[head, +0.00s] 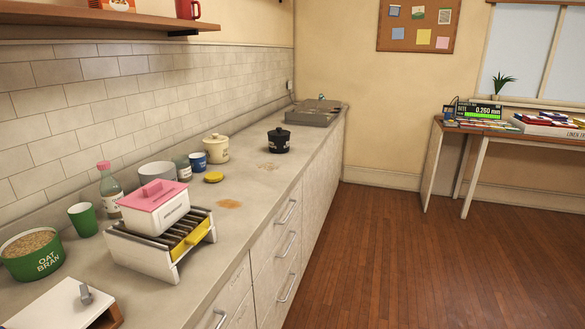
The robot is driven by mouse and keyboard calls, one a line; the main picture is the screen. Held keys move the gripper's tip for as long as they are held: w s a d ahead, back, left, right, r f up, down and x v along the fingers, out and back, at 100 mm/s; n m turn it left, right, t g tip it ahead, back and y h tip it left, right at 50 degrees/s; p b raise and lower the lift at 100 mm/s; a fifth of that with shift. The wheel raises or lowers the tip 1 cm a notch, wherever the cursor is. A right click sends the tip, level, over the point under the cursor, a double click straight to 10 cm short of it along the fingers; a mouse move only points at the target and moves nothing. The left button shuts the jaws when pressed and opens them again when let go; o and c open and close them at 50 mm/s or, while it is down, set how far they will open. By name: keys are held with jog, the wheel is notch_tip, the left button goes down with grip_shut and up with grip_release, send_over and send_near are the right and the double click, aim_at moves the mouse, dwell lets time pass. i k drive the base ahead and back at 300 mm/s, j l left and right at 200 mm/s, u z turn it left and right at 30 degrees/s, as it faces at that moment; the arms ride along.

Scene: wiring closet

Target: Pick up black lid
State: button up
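A small black pot (279,143) with pale lettering stands upright toward the far end of the counter. What looks like a black lid (279,132) with a small knob sits on top of it. The join between lid and pot is hard to make out at this size. My gripper is not in view.
The counter (255,185) is clear around the black pot, apart from flat brown stains. A cream lidded pot (215,150), a blue mug (198,161) and a yellow disc (213,177) stand nearer. A grey box (313,116) is behind. Wooden floor (380,260) is open at right.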

aim_at(279, 133)
jog(key=i, duration=1.95)
